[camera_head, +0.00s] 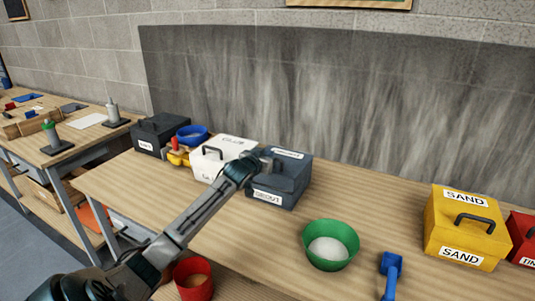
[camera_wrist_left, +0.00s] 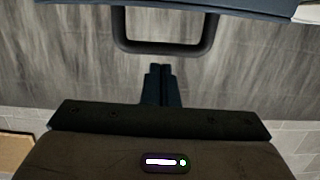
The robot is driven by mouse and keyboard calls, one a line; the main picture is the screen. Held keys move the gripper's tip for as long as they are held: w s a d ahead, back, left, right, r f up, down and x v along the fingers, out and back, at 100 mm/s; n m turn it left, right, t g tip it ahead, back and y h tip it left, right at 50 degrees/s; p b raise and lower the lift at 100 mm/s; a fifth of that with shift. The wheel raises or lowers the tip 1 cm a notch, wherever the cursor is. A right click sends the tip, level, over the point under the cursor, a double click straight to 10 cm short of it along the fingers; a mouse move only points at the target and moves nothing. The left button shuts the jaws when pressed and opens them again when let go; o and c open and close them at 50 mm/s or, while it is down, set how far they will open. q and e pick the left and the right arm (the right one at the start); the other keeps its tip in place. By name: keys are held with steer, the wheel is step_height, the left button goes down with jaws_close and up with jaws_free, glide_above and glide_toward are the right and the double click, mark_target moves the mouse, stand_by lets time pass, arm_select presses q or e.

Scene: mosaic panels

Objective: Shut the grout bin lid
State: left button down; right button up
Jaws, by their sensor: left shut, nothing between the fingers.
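The grout bin (camera_head: 293,185) is a dark blue-grey box on the workbench, with a white label reading GROUT on its front and another label on its lid (camera_head: 289,154). The lid looks down or nearly down; a small gap cannot be told. In the left wrist view the lid's edge (camera_wrist_left: 230,8) and its black handle (camera_wrist_left: 163,48) show at the top. My left gripper (camera_head: 263,163) is at the bin's lid, covering part of it and its handle. In the wrist view its fingers (camera_wrist_left: 158,70) are together and empty, close to the handle. My right gripper is not in view.
A white bin (camera_head: 210,165) stands close left of the grout bin, with a black bin (camera_head: 147,140) beyond. A green bowl (camera_head: 330,245), blue scoop (camera_head: 390,265), yellow sand bin (camera_head: 455,228) and red bin (camera_head: 522,240) lie to the right. A red pot (camera_head: 194,288) is near my left arm.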

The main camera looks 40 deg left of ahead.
arm_select(q)
steer(key=shift+f, duration=0.15)
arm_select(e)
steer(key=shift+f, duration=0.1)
arm_select(q)
steer(key=f, duration=0.1)
steer(key=s+f+b, duration=0.1)
steer(key=f, duration=0.1)
steer(key=shift+s+d+f, duration=0.1)
steer(key=shift+s+d, duration=0.05)
arm_select(e)
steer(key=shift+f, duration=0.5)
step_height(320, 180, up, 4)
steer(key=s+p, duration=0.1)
steer(key=p, duration=0.3)
arm_select(q)
steer(key=r+b+v, duration=0.2)
steer(key=b+v, duration=0.3)
steer(key=v, duration=0.6)
steer(key=shift+r, duration=0.2)
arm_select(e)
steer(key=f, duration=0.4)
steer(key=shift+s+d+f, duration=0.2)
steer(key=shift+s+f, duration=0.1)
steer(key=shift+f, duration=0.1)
